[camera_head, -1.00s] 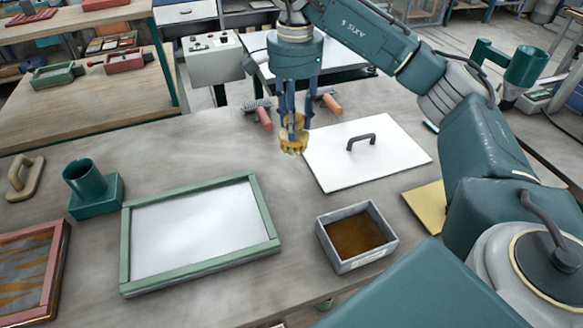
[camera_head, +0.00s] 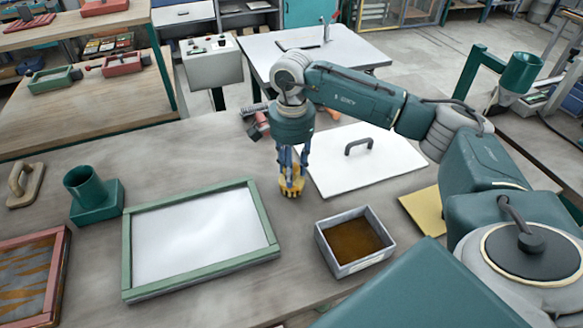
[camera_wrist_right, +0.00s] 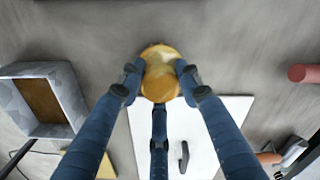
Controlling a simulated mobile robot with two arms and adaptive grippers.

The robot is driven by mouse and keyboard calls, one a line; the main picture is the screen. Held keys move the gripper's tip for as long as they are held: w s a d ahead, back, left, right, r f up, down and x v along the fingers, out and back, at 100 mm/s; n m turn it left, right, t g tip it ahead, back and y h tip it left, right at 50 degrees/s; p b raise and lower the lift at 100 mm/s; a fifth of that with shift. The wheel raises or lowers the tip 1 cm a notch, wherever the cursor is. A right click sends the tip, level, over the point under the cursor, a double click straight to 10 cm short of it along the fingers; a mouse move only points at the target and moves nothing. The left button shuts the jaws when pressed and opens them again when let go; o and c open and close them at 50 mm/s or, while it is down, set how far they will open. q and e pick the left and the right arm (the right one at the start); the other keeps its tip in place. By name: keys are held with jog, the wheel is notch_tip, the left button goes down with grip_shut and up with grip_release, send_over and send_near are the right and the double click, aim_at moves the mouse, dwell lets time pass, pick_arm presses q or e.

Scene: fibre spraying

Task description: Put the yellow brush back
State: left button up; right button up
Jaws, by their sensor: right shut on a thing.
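The yellow brush (camera_head: 291,182) is held in my right gripper (camera_head: 291,168), low over the bench between the green-framed screen and the white board. In the right wrist view, the fingers of my right gripper (camera_wrist_right: 160,78) close around the rounded yellow top of the brush (camera_wrist_right: 160,72). Whether the brush touches the bench cannot be told. My left gripper is not in view.
A green-framed white screen (camera_head: 128,255) lies to the left. A grey box with brown contents (camera_head: 370,262) stands at the front right. A white board with a handle (camera_head: 395,175) lies behind it. Red-handled tools (camera_head: 255,130) lie behind my wrist, partly hidden.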

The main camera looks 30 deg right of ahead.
jog(key=shift+f, duration=0.15)
jog(key=o, duration=0.9)
jog(key=shift+o, duration=0.6)
jog(key=shift+r, duration=0.3)
notch_tip(320, 180, up, 12)
jog(key=b, duration=0.2)
jog(key=shift+b, duration=0.3)
jog(key=shift+f, duration=0.15)
